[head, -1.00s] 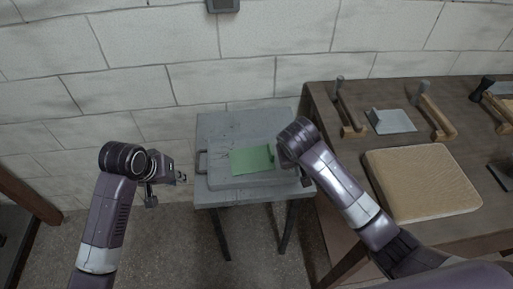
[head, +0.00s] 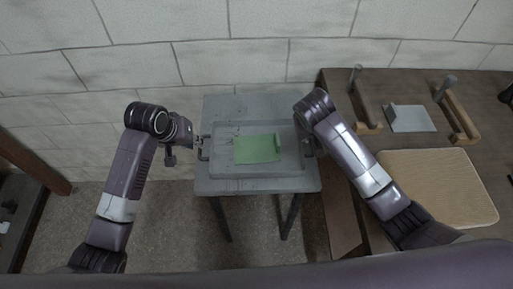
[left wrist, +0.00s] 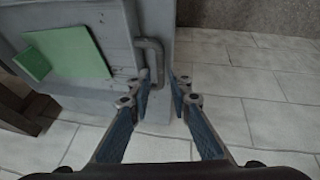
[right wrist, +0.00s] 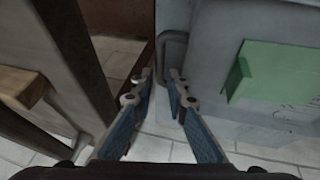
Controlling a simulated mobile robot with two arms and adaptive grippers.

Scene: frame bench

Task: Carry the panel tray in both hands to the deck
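The panel tray (head: 225,173) is a shallow grey tray lying flat on a small grey table. A green panel with a raised strip (head: 257,149) lies in it. My left gripper (head: 201,148) is at the tray's left handle; in the left wrist view its fingers (left wrist: 159,74) are open, with the handle (left wrist: 150,47) just ahead and its outer bar between the tips. My right gripper (right wrist: 160,73) is open at the right handle (right wrist: 171,48), whose outer bar shows between its tips. In the head view my right arm mostly hides that handle.
The small grey table (head: 235,106) stands against a block wall. A brown workbench (head: 350,83) is close on the right, with a tan board (head: 435,185), a grey plate with a block (head: 411,118) and wooden-handled tools. Dark furniture stands at the far left. I cannot tell which surface is the deck.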

